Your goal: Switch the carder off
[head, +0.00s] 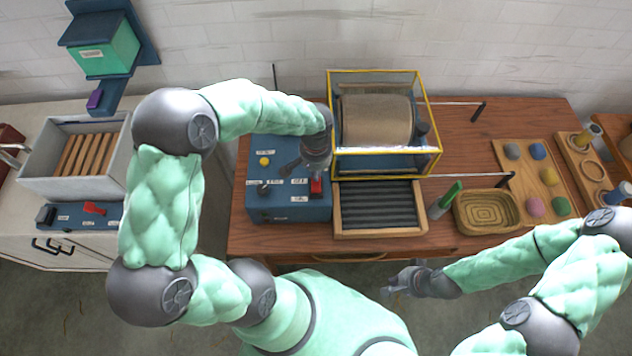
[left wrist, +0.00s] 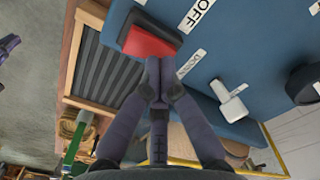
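The carder's drum (head: 377,120) sits inside a yellow-edged clear guard on the wooden table. Left of it is a blue control box (head: 290,211) with a yellow button (head: 264,160), a dark lever and a red switch (head: 317,187). In the left wrist view the red switch (left wrist: 150,42) is beside a label reading OFF (left wrist: 199,14). My left gripper (head: 312,172) is over the box; its fingers (left wrist: 158,80) are together with tips at the red switch's edge. I cannot tell whether they touch it. My right gripper (head: 398,282) is in front of the table, away from the box; its finger opening is unclear.
A ribbed dark tray (head: 380,233) lies in front of the guard. A green-handled tool (head: 444,201), a woven basket (head: 486,213) and a board (head: 536,180) with colored wool balls are to the right. A grey crate (head: 32,170) stands on the left cabinet. A white toggle (left wrist: 232,99) is near the switch.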

